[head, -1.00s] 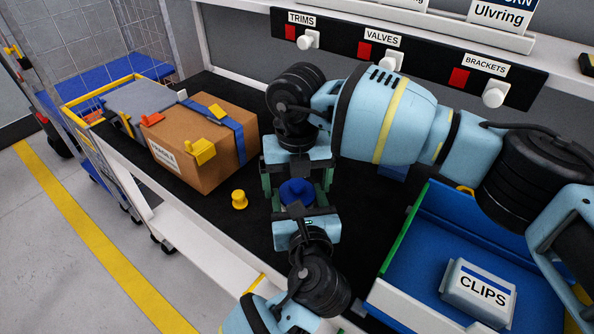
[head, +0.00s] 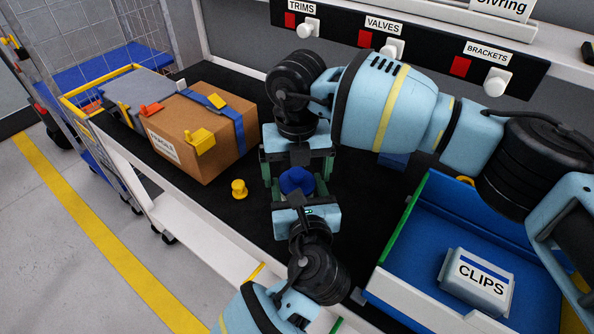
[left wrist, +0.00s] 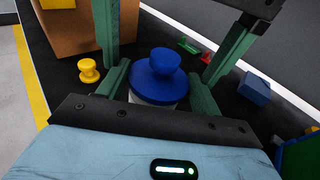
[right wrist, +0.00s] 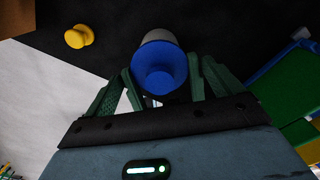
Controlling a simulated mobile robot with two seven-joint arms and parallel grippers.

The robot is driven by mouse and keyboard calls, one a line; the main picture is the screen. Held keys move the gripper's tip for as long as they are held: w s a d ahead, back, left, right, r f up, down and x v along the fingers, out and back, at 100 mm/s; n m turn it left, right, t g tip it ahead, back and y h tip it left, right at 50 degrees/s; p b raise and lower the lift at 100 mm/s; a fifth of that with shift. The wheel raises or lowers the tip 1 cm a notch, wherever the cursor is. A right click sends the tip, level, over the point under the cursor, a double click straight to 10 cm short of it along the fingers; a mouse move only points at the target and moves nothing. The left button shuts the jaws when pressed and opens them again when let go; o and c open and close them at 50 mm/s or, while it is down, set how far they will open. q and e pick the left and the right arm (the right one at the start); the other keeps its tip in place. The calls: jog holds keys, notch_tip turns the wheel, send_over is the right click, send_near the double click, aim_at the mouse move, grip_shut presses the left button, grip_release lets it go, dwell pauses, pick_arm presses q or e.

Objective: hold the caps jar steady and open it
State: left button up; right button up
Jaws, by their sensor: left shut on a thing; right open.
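The caps jar has a blue knobbed lid (head: 296,181) and stands upright on the black bench top. Its pale body (left wrist: 150,99) shows under the lid in the left wrist view. My left gripper (left wrist: 160,92) is shut on the jar's body below the lid. My right gripper (right wrist: 163,85) is open, coming from the far side, with its fingers apart on either side of the lid. The blue lid (right wrist: 160,68) faces the right wrist camera, and the grey body (right wrist: 157,36) shows behind it. Finger contact with the lid cannot be made out.
A yellow spool-shaped piece (head: 239,189) stands left of the jar. A cardboard box (head: 200,130) with a blue strap is farther left. A blue bin (head: 450,220) holding a CLIPS container (head: 477,284) is at right. A labelled rail (head: 420,48) runs along the back.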

aim_at(297, 172)
notch_tip(297, 172, up, 12)
dwell(0.6)
jog(key=shift+f, duration=0.1)
pick_arm(q)
jog(key=o, duration=1.5)
jog(key=shift+c, duration=0.2)
jog(key=shift+p+v, duration=0.4)
jog(key=shift+v, duration=3.55)
pick_arm(e)
jog(key=shift+r, duration=0.6)
jog(key=shift+c, duration=0.4)
